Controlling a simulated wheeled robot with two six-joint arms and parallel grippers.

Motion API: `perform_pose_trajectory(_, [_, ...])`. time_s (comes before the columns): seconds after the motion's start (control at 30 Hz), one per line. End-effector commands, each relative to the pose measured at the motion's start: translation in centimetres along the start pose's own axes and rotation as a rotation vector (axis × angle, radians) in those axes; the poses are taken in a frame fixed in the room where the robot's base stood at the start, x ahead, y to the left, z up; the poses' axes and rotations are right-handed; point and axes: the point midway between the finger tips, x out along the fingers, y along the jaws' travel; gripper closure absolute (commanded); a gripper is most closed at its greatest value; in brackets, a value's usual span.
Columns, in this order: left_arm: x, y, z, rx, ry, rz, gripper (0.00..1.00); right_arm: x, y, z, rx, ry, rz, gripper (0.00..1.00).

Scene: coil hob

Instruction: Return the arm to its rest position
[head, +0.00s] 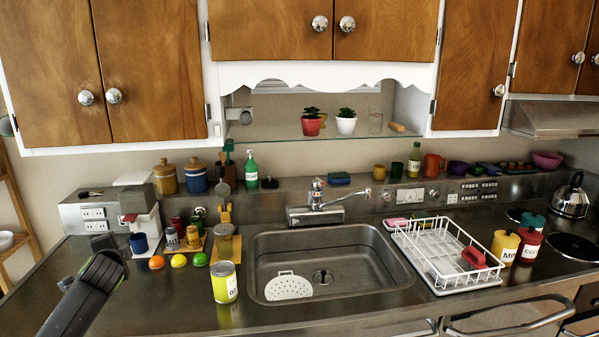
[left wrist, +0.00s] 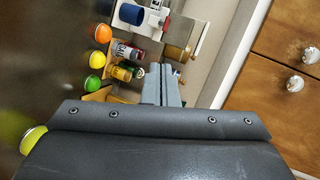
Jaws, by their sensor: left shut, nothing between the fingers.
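My left gripper (head: 103,243) is raised over the left end of the steel counter in the head view, with the dark arm coming up from the lower left. In the left wrist view its two grey fingers (left wrist: 162,88) lie together, shut with nothing between them. They point towards the back of the counter. In the head view the gripper shows just left of the blue mug (head: 139,243). My right gripper is in neither view.
An orange (head: 156,262), a lemon (head: 179,260), a lime (head: 200,259) and a yellow-labelled can (head: 225,283) stand left of the sink (head: 262,283). A white dish rack (head: 440,289) is right of it. Wooden cupboards (head: 150,70) hang above. The front left counter is clear.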

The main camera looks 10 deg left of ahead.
Motion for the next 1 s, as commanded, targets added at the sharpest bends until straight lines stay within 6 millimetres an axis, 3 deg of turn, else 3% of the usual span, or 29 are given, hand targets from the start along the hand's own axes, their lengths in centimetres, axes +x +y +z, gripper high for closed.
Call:
perform_pose_trajectory(0.03, [-1.2,4.0,0.0,-0.028,0.004,0.06,1.0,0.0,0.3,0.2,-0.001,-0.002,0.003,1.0])
perform_pose_trajectory(0.2, [-7.3,15.6,0.9,-0.164,-0.018,0.257,1.0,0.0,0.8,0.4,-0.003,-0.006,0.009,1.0])
perform_pose_trajectory(0.4, [-17.3,26.3,3.3,-0.36,-0.108,0.487,1.0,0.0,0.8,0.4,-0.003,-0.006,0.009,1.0])
perform_pose_trajectory(0.5, [-22.7,29.8,4.7,-0.465,-0.175,0.584,1.0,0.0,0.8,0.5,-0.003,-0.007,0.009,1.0])
perform_pose_trajectory(0.7, [-30.8,33.2,6.9,-0.622,-0.299,0.707,1.0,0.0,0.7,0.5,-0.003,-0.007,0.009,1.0])
perform_pose_trajectory(1.0, [-38.8,34.6,8.9,-0.784,-0.447,0.799,1.0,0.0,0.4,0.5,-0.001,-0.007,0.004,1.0])
